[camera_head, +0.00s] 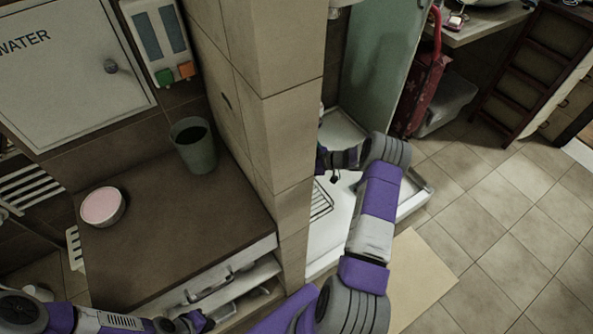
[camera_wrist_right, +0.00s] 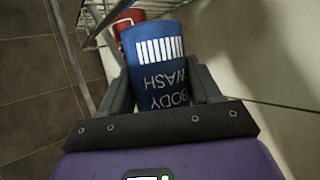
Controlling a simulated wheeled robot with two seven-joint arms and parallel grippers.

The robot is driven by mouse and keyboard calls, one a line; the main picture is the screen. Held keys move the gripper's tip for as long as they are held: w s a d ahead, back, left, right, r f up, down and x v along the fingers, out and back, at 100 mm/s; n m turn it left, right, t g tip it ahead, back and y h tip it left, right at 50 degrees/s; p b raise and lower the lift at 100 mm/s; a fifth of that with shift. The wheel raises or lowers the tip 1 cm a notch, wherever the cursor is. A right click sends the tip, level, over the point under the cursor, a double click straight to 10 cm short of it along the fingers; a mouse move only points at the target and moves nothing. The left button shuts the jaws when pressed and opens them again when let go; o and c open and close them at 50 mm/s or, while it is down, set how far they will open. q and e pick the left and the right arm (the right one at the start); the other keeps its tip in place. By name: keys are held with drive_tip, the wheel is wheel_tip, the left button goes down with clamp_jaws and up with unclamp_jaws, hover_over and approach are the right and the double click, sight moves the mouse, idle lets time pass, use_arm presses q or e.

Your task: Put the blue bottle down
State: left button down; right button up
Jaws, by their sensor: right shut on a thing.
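The blue bottle (camera_wrist_right: 158,78), marked BODY WASH, sits between the two fingers of my right gripper (camera_wrist_right: 163,88) in the right wrist view. The fingers are shut on its sides, and its lettering appears upside down. In the head view my right arm reaches to the shower area behind the tiled pillar; the pillar hides the bottle and the fingertips. My left gripper (camera_head: 197,321) is low at the left in the head view, by the front of the brown counter. It is too small and dark to tell whether it is open.
In the wrist view a wire rack (camera_wrist_right: 100,14) and a red object (camera_wrist_right: 127,20) are close beyond the bottle. In the head view the tiled pillar (camera_head: 290,130) stands beside my right arm. A grey-green cup (camera_head: 195,150) and a pink-filled bowl (camera_head: 102,207) stand on the counter (camera_head: 180,235).

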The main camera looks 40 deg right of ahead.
wheel_tip(320, 180, down, 4)
drive_tip(key=shift+r+b, duration=0.1)
drive_tip(key=shift+b, duration=0.55)
drive_tip(key=o, duration=1.2)
